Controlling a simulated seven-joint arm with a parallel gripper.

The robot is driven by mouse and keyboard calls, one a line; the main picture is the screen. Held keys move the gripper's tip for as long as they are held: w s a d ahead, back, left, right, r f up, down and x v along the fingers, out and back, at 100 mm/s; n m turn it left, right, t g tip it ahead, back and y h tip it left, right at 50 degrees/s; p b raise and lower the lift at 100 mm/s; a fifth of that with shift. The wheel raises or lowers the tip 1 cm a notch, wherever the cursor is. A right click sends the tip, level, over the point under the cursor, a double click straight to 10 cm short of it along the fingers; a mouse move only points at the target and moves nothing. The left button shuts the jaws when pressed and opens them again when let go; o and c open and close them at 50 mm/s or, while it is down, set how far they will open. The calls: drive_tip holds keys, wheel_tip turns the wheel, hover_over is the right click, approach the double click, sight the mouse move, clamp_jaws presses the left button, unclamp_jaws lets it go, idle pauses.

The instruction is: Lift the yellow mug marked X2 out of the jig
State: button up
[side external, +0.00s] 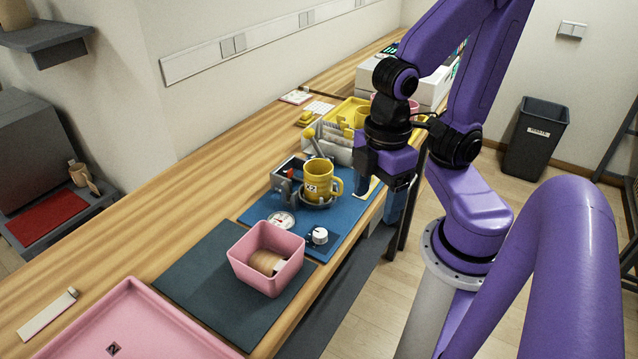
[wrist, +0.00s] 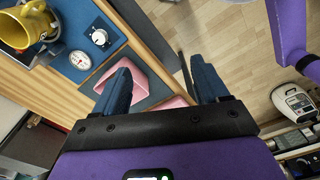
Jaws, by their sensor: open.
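The yellow mug (side external: 320,176) stands upright in the jig (side external: 317,203) on a blue mat, its handle toward the right. A small white label shows on its side, but I cannot read it surely. In the wrist view the mug (wrist: 20,30) is partly cut off at the upper left, with part of the jig (wrist: 50,48) beside it. My gripper (side external: 397,205) is to the right of the mug, beyond the handle, near the bench's front edge. In the wrist view my gripper (wrist: 162,78) has its fingers wide apart with nothing between them.
A dial gauge (side external: 281,221) and a white knob (side external: 318,235) sit before the jig. A pink bin (side external: 266,258) holding a brown round thing stands on a dark mat. A pink tray (side external: 160,330) is nearer. Grey holders and a yellow crate (side external: 345,112) stand behind the jig.

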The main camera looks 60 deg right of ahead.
idle(0.3)
drive_tip(key=n, duration=0.5)
hover_over(336, 178)
wheel_tip(336, 178, down, 3)
drive_tip(key=f, duration=1)
drive_tip(key=shift+s+d+f, duration=0.15)
drive_tip(key=shift+s+f, duration=0.2)
drive_tip(key=shift+w+f, duration=0.2)
drive_tip(key=shift+f, duration=1.45)
drive_tip(key=shift+w+f, duration=0.15)
drive_tip(key=shift+f, duration=1.45)
drive_tip(key=shift+c, duration=0.2)
drive_tip(key=c, duration=1.3)
